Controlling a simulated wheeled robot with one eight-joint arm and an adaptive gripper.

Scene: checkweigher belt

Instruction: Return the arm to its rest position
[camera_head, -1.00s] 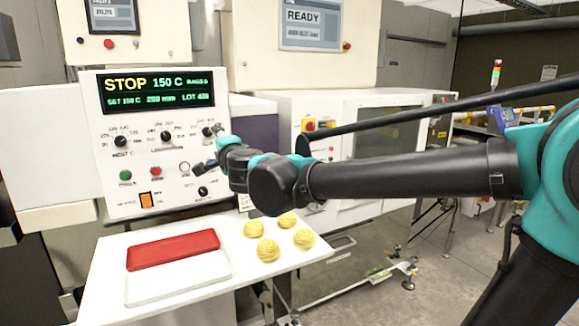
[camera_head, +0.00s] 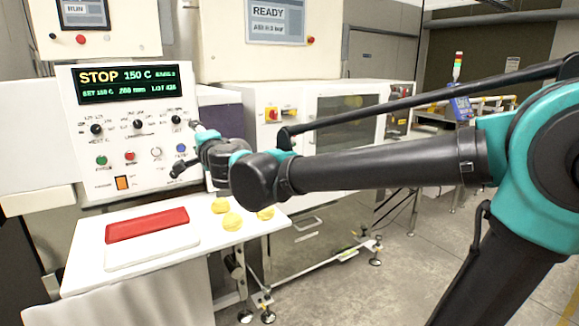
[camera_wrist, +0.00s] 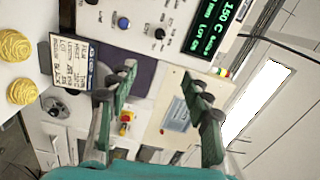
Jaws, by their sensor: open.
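My arm reaches in from the right in the head view, and my gripper (camera_head: 180,168) is at the lower right of a white control panel (camera_head: 140,172). In the wrist view my gripper (camera_wrist: 160,82) has its two fingers spread wide with nothing between them. The panel also shows at the top of the wrist view, with knobs and part of its green display. The head view display (camera_head: 126,81) reads STOP 150 C. I cannot tell the exact gap between my fingers and the panel.
White machine cabinets (camera_head: 285,125) stand behind my arm. Open floor lies at the lower right.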

